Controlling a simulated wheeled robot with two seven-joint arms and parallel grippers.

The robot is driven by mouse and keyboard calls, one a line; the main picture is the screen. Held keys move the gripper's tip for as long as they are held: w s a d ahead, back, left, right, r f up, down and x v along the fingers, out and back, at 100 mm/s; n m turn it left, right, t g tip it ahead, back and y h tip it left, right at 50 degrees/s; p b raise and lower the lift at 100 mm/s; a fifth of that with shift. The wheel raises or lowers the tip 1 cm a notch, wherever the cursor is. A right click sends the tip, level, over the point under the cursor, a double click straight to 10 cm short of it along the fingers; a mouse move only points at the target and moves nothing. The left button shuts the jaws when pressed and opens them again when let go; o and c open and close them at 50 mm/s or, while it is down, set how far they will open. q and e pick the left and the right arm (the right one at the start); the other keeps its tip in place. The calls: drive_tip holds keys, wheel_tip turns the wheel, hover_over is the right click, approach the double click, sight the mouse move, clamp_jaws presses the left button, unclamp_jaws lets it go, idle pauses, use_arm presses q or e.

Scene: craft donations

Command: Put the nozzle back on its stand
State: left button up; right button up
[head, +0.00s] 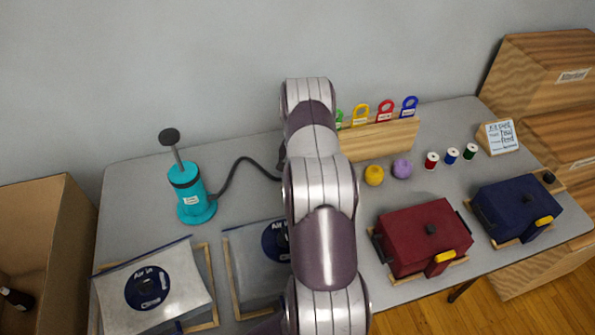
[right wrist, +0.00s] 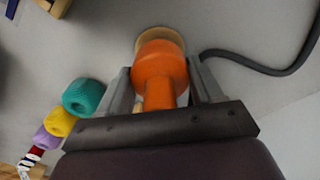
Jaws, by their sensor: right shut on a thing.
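The orange nozzle (right wrist: 160,75) is in the right wrist view, held between the two fingers of my right gripper (right wrist: 160,82), which is shut on it. A tan round piece (right wrist: 160,36), which looks like the stand, shows just past the nozzle's far end. I cannot tell whether the nozzle touches it or is above it. A dark hose (right wrist: 265,66) curves off to the right. In the head view my right arm covers the nozzle, the stand and the right gripper. The teal pump (head: 190,190) stands at left with its hose (head: 238,163) running behind my arm. My left gripper is not in view.
Teal (right wrist: 83,97), yellow (right wrist: 60,122) and purple (right wrist: 46,138) yarn balls lie close left of the right gripper. A wooden rack (head: 380,138) with coloured tags stands at the back. Clear bags (head: 180,280), a red box (head: 420,235) and a blue box (head: 515,205) occupy the front.

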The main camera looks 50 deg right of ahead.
drive_tip(key=shift+f, duration=0.1)
idle(0.4)
drive_tip(key=shift+f+b, duration=1)
drive_tip(key=shift+f, duration=0.25)
drive_tip(key=o, duration=1.2)
